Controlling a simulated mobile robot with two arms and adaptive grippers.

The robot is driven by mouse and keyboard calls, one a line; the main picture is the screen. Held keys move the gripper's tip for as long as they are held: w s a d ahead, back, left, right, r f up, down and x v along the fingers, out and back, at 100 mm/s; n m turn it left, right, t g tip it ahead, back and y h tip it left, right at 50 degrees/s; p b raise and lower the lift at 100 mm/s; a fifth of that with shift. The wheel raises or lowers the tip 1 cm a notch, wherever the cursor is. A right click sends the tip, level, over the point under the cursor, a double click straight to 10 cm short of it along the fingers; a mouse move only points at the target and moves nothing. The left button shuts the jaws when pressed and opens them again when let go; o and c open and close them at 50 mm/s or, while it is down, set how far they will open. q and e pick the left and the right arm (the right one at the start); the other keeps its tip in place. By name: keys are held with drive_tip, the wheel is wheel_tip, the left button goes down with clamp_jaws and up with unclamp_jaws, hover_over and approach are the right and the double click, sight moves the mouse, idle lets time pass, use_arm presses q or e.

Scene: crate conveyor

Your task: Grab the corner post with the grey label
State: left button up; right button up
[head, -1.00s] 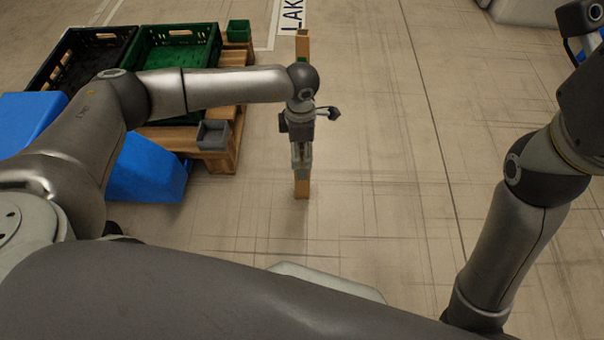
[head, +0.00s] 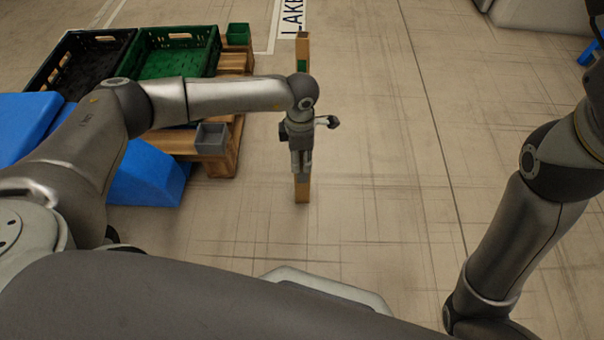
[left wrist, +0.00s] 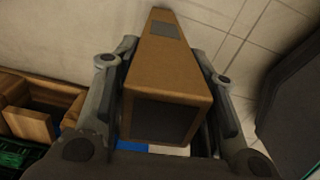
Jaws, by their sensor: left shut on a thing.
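A wooden pallet (head: 230,165) at the left bears a black crate (head: 57,88), a green crate (head: 213,48), a small green bin (head: 238,32) and a small grey bin (head: 211,138). A blue wedge-shaped thing (head: 150,178) sits before it. Floor right of the post is clear.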

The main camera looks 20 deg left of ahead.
use_arm(q)
clamp_jaws()
drive_tip(key=shift+r, duration=0.15)
